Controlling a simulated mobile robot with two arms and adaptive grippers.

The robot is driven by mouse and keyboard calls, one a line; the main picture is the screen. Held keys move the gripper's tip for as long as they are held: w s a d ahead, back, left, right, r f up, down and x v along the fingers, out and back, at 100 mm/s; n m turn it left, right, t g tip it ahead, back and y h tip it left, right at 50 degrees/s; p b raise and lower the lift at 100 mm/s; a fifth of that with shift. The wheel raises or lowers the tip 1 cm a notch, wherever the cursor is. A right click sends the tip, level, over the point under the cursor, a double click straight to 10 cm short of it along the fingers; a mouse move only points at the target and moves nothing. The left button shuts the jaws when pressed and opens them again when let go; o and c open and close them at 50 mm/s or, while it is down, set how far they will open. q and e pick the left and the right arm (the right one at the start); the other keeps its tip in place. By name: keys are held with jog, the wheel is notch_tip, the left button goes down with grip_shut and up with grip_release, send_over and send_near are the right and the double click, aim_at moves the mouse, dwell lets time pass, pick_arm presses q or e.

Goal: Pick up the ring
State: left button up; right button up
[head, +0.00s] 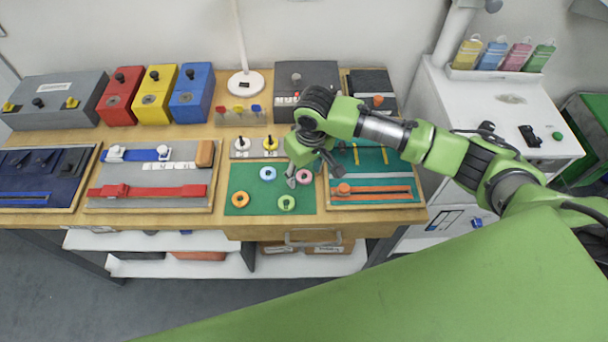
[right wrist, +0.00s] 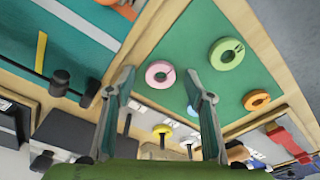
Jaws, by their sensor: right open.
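Four small rings lie on a green mat (head: 240,173) on the workbench: a pink ring (head: 304,183), a blue ring (head: 261,174), a lime-green ring (head: 280,205) and an orange ring (head: 234,200). My right gripper (head: 313,175) is open above the pink ring. In the right wrist view the pink ring (right wrist: 150,74) shows between the open fingertips (right wrist: 158,72), with nothing held. The lime-green ring (right wrist: 217,60) and orange ring (right wrist: 248,103) lie to the right there. The blue ring is mostly hidden behind a finger. My left gripper is out of view.
A teal tool board (head: 375,167) lies right of the mat and a grey board (head: 150,178) left of it. A small plate with white and yellow knobs (head: 255,147) sits behind the mat. Coloured boxes (head: 155,95) line the back. A white cabinet (head: 500,110) stands right.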

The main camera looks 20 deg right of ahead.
jog(key=c, duration=0.8)
jog(key=shift+r, duration=0.15)
